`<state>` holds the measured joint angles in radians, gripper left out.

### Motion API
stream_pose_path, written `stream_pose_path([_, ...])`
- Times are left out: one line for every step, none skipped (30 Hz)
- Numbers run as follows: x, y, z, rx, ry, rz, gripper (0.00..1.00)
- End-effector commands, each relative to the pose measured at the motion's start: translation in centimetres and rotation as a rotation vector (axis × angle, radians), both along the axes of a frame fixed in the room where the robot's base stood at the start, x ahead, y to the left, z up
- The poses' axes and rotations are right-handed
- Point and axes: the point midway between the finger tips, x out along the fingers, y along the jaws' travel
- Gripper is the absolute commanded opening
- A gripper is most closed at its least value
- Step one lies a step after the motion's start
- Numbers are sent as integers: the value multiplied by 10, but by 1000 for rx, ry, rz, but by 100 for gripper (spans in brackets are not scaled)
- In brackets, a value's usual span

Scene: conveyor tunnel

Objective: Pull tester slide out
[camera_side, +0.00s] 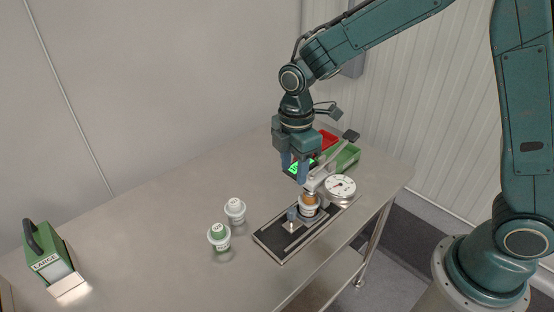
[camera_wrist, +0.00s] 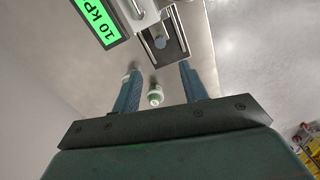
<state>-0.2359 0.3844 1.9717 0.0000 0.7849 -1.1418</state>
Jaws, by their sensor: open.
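The tester has a black base (camera_side: 273,240) with metal rails, a round dial gauge (camera_side: 341,187) and a green-lit display (camera_wrist: 100,19) that reads 10 KP. Its slide carries a blue-grey knob (camera_side: 292,213), which also shows in the wrist view (camera_wrist: 160,42). A jar with an orange band (camera_side: 309,206) stands in the tester behind the knob. My gripper (camera_side: 294,173) is open and empty, pointing down above the tester and apart from the knob. In the wrist view its two blue fingers (camera_wrist: 160,84) are spread, with the knob beyond them.
A green-topped jar (camera_side: 219,236) and a white-topped jar (camera_side: 235,210) stand left of the tester. A lever with a dark end (camera_side: 351,135) rises by the tester. Red (camera_side: 327,139) and green (camera_side: 346,157) trays lie behind. A green box marked LARGE (camera_side: 47,254) stands far left.

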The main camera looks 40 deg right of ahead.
Motion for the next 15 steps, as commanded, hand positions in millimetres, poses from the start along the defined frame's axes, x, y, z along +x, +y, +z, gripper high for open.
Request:
stream_pose_path([0, 0, -2, 0, 1, -1, 43])
stream_pose_path([0, 0, -3, 0, 1, -1, 43])
stream_pose_path([0, 0, -4, -1, 1, -1, 43])
stream_pose_path([0, 0, -6, -1, 2, -1, 43])
stream_pose_path([0, 0, -8, -1, 2, -1, 43])
stream_pose_path([0, 0, -11, 0, 3, -2, 43])
stream_pose_path([0, 0, -14, 0, 3, -2, 43])
stream_pose_path([0, 0, -16, 0, 3, -2, 43])
stream_pose_path([-1, 0, -21, -1, 4, -2, 43])
stream_pose_path([-1, 0, -24, -1, 4, -2, 43])
stream_pose_path([-1, 0, -28, -1, 4, -2, 43])
stream_pose_path([-1, 0, -34, -1, 5, -2, 43])
stream_pose_path([-1, 0, -38, -1, 4, -2, 43])
stream_pose_path([-1, 0, -42, -1, 4, -2, 43])
stream_pose_path([-1, 0, -48, -1, 5, -2, 43])
